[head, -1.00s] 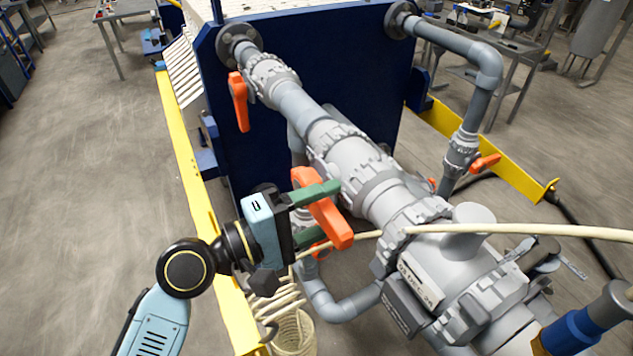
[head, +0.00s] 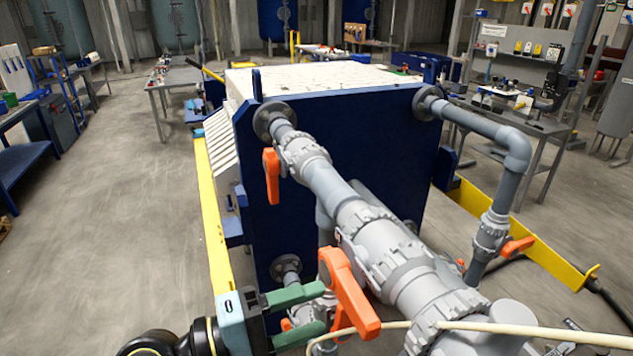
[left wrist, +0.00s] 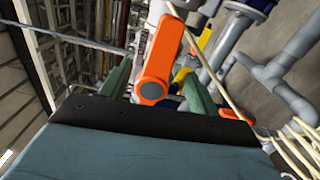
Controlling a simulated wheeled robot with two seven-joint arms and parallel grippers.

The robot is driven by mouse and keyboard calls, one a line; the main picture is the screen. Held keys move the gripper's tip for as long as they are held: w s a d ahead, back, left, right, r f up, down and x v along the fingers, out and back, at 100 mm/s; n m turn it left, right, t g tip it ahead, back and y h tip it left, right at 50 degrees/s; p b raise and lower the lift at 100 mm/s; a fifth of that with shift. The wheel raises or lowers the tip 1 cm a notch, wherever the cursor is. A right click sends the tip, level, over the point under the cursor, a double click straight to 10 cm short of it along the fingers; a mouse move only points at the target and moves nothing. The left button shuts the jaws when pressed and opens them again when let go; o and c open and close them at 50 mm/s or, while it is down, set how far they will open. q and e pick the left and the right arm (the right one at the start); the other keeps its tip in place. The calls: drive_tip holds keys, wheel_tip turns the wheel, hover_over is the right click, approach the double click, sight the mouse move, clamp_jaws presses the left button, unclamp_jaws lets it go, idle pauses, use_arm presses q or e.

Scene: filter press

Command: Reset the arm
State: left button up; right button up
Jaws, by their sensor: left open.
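My left gripper (head: 320,307) is in the lower middle of the head view, with two green fingers spread open and nothing held. Its fingertips are at the left side of a large orange valve handle (head: 352,297) on the grey piping. In the left wrist view the orange handle (left wrist: 158,65) appears between the two open green fingers (left wrist: 158,95); whether they touch it cannot be told. The handle slopes down to the right in the head view. My right gripper is not in view.
Thick grey pipes (head: 345,205) run from the blue press plate (head: 385,145) toward the lower right. A cream hose (head: 520,330) crosses in front. Another orange handle (head: 271,176) hangs at upper left. A yellow rail (head: 212,215) borders the left; floor beyond is clear.

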use_arm(q)
drive_tip(key=s+a+f+m+g+y, duration=0.1)
drive_tip(key=s+a+f+m+y, duration=0.1)
drive_tip(key=s+a+f+y, duration=0.45)
drive_tip(key=s+a+f+m+y, duration=0.25)
drive_tip(key=a+f+y, duration=0.25)
drive_tip(key=a+f, duration=0.35)
drive_tip(key=s+a+f+m+g+y, duration=0.1)
drive_tip(key=s+a+f+m+y, duration=0.1)
drive_tip(key=s+a+f+y, duration=0.45)
wheel_tip(320, 180, down, 33)
drive_tip(key=a+g+h+b, duration=0.1)
drive_tip(key=b, duration=0.8)
drive_tip(key=s+a+f+b, duration=0.1)
drive_tip(key=s+f+b, duration=0.3)
drive_tip(key=s+f, duration=0.4)
drive_tip(key=s+a+f+g+b, duration=0.1)
drive_tip(key=s+f+b, duration=0.3)
drive_tip(key=s+f, duration=0.5)
wheel_tip(320, 180, down, 6)
drive_tip(key=shift+a+f+g, duration=0.25)
drive_tip(key=shift+a+g, duration=0.05)
drive_tip(key=shift+a, duration=0.25)
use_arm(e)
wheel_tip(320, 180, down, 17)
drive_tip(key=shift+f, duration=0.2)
use_arm(q)
drive_tip(key=shift+c, duration=0.4)
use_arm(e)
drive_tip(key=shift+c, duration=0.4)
